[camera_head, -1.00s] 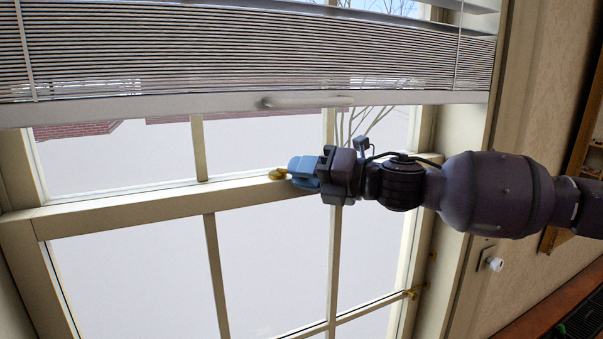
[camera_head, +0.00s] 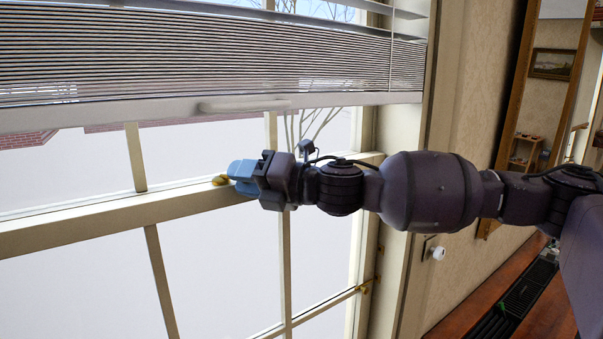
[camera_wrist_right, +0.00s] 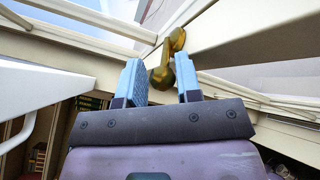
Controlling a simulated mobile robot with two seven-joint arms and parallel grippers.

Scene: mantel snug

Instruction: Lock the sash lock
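The brass sash lock (camera_head: 220,181) sits on the window's horizontal meeting rail (camera_head: 100,217). In the right wrist view the lock (camera_wrist_right: 177,40) shows a rounded lever end (camera_wrist_right: 162,77) pointing towards my gripper. My right gripper (camera_head: 238,172) is at the lock, its blue fingertips close beside it. In the wrist view my right gripper (camera_wrist_right: 161,75) is open, with the lever end between its two fingers and visible gaps on both sides. The head view hides part of the lock behind the fingers. My left gripper is not in view.
A slatted blind (camera_head: 200,65) with a pale bottom bar (camera_head: 130,113) hangs above the rail. A white knob (camera_head: 438,253) is on the wall to the right. A wood-framed mirror (camera_head: 545,75) and a wooden ledge (camera_head: 470,305) lie farther right.

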